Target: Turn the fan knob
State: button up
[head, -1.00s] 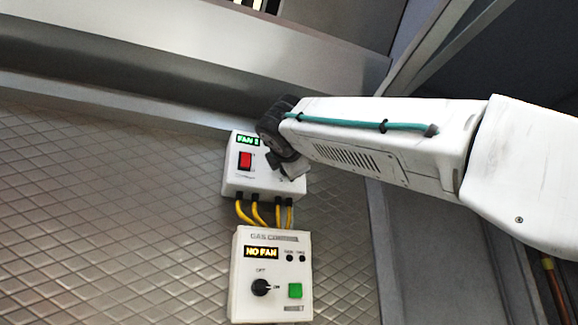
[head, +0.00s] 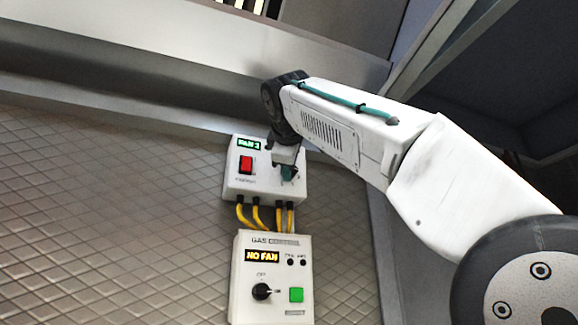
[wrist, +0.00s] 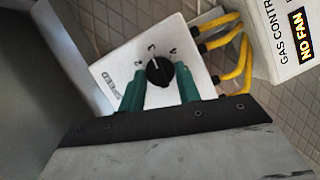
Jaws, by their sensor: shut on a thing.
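The fan control box (head: 236,184) is a white box on the tiled wall, with a red switch (head: 246,165) and a green-lit display (head: 249,144) reading FAN and a digit too small to be sure of. In the wrist view, the round black fan knob (wrist: 159,72) sits on the box's white face by the word SPEED, its pale pointer mark toward the upper left. My gripper (head: 288,173) is at the right part of the box. Its green fingers (wrist: 160,84) stand on both sides of the knob and are shut on it. In the head view my gripper hides the knob.
The gas control box (head: 243,300) is mounted just below, with a NO FAN display, a black knob (head: 262,291) and a green button (head: 296,295). Yellow cables (head: 260,215) join the two boxes. A metal hood edge (head: 120,105) runs above. The tiled wall at left is clear.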

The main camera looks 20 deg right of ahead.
jog(key=shift+f+m, duration=0.1)
jog(key=shift+m, duration=0.3)
jog(key=o, duration=1)
jog(key=v, duration=0.7)
jog(key=shift+s+r, duration=0.25)
jog(key=shift+s, duration=0.1)
